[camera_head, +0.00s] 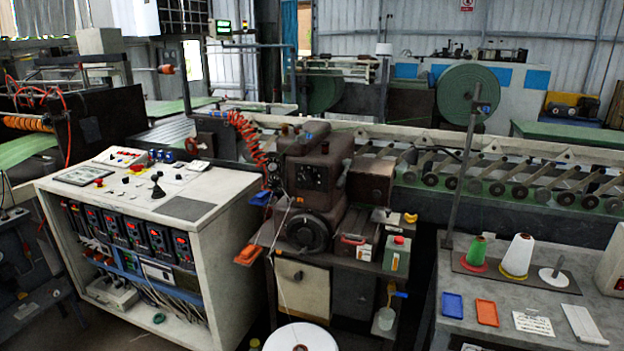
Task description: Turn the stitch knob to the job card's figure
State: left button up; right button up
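The brown sewing machine head (325,160) stands on a small stand in the middle of the view. A dark panel with small round knobs (311,177) is on its front; which one is the stitch knob, and its setting, is too small to tell. A large black handwheel (307,232) sits below the panel. A white printed card (533,324), which may be the job card, lies on the grey table at the right; its figures cannot be read. Neither of my grippers is in view.
A white control console (150,205) stands left of the machine. A red-capped green can (397,254) and an orange tray (247,255) are at the stand's edges. Thread cones (518,256), a blue tray (452,305) and an orange tray (487,313) occupy the right table (575,297).

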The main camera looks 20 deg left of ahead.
aim_at(307, 178)
jog(key=i+l+z, duration=0.15)
jog(key=i+l, duration=0.15)
jog(key=i+l+z, duration=0.2)
jog(key=i, duration=0.25)
jog(key=i+l+z, duration=0.15)
jog(key=i, duration=0.3)
jog(key=u, duration=1.8)
jog(key=k, duration=0.05)
